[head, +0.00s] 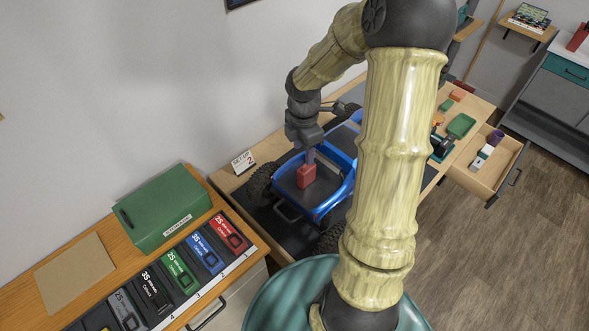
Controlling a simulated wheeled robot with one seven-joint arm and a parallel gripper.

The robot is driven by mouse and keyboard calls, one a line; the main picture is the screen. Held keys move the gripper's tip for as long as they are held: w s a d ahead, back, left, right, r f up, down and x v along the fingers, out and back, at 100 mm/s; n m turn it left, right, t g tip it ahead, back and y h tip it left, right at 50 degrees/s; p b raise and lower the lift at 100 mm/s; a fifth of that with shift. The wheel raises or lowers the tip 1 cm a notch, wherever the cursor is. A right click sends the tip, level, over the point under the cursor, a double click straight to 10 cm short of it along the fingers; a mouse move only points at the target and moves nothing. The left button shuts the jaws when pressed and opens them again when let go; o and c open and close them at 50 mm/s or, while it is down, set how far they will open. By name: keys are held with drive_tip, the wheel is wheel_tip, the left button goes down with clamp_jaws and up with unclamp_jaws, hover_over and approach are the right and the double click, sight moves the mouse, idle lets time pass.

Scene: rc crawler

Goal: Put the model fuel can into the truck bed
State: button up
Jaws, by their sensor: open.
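The red model fuel can (306,177) is upright in the bed of the blue truck (347,187), toward the bed's left side. It appears to stand on the dark bed floor (325,188). My gripper (309,157) points down right above the can, with its fingertips at the can's top. It is open. The fingers partly cover the can's upper part, and I cannot tell whether they still touch it. My arm hides the truck's right side and part of its front.
A small white sign (243,162) stands left of the truck. A green case (165,209) and a row of battery packs (180,270) lie on the wooden counter at lower left. An open drawer (490,165) with small items juts out at right.

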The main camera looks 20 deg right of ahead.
drive_tip(key=s+a+r+m+t, duration=0.1)
drive_tip(key=s+a+m, duration=0.3)
drive_tip(key=m, duration=0.5)
drive_tip(key=s+a+r+m+t, duration=0.1)
drive_tip(key=s+a+r+m, duration=0.3)
drive_tip(key=s+m, duration=0.4)
drive_tip(key=shift+s+a+r+m+t, duration=0.2)
drive_tip(key=shift+a+m+t, duration=0.15)
drive_tip(key=shift+m, duration=0.75)
drive_tip(key=shift+w, duration=0.1)
